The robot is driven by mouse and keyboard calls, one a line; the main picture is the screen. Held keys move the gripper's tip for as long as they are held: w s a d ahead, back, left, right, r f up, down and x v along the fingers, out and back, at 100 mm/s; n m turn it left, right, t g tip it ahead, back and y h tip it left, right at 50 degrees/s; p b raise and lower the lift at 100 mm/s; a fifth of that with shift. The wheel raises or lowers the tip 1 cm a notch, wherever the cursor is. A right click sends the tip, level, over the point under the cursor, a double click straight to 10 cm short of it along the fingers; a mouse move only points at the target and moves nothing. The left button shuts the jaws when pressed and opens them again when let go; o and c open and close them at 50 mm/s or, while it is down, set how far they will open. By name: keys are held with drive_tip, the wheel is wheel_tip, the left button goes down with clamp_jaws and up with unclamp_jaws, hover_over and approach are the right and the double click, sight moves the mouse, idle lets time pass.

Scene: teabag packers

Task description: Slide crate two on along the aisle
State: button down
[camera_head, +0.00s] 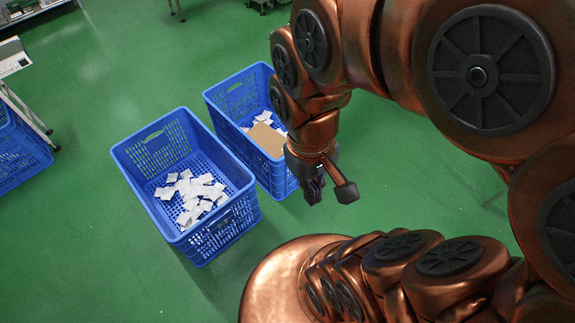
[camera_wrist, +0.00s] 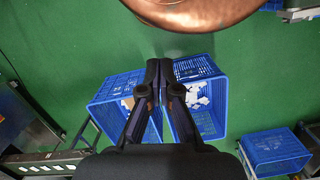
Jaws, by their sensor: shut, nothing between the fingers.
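Two blue mesh crates stand side by side on the green floor, and no number shows on either. The left crate (camera_head: 228,232) holds several white teabag packets (camera_head: 190,195). The right crate (camera_head: 240,97) holds packets and a flat brown cardboard piece (camera_head: 268,139). My gripper (camera_head: 314,189) is shut and empty, at the near right end of the right crate in the head view; contact cannot be told. In the wrist view my shut gripper (camera_wrist: 159,68) appears over the space between the cardboard crate (camera_wrist: 103,113) and the packet crate (camera_wrist: 213,98).
Another blue crate (camera_head: 18,155) stands at the left edge, beside a metal-legged stand (camera_head: 28,112); that crate also shows in the wrist view (camera_wrist: 275,152). Open green floor (camera_head: 90,235) lies left of and in front of the pair.

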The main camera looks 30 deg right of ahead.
drive_tip(key=w+d+f+n+t+h+b, duration=0.25)
drive_tip(key=w+d+f+n+b, duration=0.25)
drive_tip(key=w+d+f+b, duration=0.5)
drive_tip(key=w+d+f+n+t+h+b, duration=0.3)
drive_tip(key=w+d+f+n, duration=0.4)
drive_tip(key=w+d, duration=0.75)
drive_tip(key=w+d+f+n+t+b, duration=0.1)
drive_tip(key=w+d+f+n+b, duration=0.35)
drive_tip(key=f, duration=0.25)
drive_tip(key=w+d+f+n+b, duration=0.3)
drive_tip(key=d+f, duration=0.2)
drive_tip(key=f, duration=0.3)
drive_tip(key=w+d+f+n+t+b, duration=0.1)
drive_tip(key=w+d+f+n+b, duration=0.3)
drive_tip(key=f, duration=0.3)
wheel_tip(320, 180, down, 35)
drive_tip(key=n+t+y+b, duration=0.3)
drive_tip(key=n+y+b, duration=0.5)
drive_tip(key=n+b, duration=0.6)
drive_tip(key=w+a+f+n+b, duration=0.1)
drive_tip(key=w+a+f+b, duration=0.2)
drive_tip(key=w+f, duration=0.3)
drive_tip(key=shift+w+a+f+b, duration=0.2)
drive_tip(key=shift+w+f+b, duration=0.15)
drive_tip(key=shift+w, duration=1.95)
